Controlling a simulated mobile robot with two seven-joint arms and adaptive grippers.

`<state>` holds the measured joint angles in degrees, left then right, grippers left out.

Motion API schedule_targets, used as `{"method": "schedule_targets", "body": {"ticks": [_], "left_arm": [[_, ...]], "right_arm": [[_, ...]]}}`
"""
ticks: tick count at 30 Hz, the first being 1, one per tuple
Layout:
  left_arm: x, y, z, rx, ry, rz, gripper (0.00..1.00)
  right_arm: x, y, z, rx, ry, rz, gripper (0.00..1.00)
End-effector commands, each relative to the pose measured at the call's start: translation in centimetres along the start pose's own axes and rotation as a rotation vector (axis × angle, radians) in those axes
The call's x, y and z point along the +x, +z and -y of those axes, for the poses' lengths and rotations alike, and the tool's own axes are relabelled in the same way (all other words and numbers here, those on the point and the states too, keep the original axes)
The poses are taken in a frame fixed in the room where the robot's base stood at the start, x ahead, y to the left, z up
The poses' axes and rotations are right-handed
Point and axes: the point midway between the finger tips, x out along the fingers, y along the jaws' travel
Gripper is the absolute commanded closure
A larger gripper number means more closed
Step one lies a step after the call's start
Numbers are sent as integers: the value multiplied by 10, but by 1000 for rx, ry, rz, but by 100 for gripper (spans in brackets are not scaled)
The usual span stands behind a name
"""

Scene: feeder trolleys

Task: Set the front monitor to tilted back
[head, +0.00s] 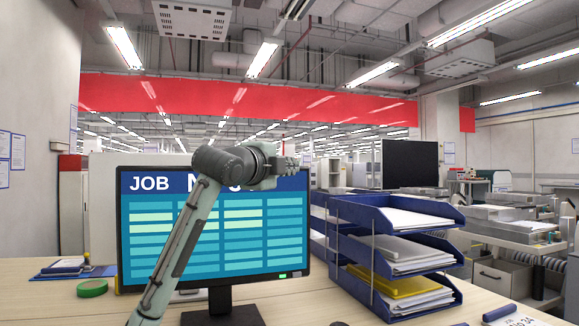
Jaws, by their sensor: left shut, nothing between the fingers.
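The front monitor (250,238) stands on the desk on a dark stand (222,314). Its screen faces me and shows a blue table under a "JOB" heading, partly covered by my arm. It looks about upright, but its exact tilt is hard to judge head-on. My left arm rises from the bottom across the screen. My left gripper (290,168) is shut and empty, at the height of the monitor's top edge, right of its middle. Whether it touches the monitor I cannot tell. My right gripper is not in view.
A blue three-level letter tray (442,300) with papers stands close to the monitor's right. A green tape roll (92,288) and a blue folder (100,271) lie on the desk (50,308) at left. A blue cylinder (499,312) lies at front right. A dark screen (410,164) stands behind.

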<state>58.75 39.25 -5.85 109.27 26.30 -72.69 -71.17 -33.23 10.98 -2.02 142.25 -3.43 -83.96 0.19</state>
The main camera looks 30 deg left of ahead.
Motion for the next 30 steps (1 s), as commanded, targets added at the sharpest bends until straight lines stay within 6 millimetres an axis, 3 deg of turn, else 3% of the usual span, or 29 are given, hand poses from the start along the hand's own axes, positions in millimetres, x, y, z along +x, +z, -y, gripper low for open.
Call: {"method": "schedule_targets", "body": {"ticks": [4,9,27,30], "left_arm": [[31,-1,0,-3,2,-2,100],[47,19,0,-2,1,1,100],[56,29,2,-2,3,0,100],[58,31,6,-16,18,0,100]], "right_arm": [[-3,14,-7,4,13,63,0],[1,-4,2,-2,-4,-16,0],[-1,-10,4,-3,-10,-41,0],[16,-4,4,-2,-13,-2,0]]}}
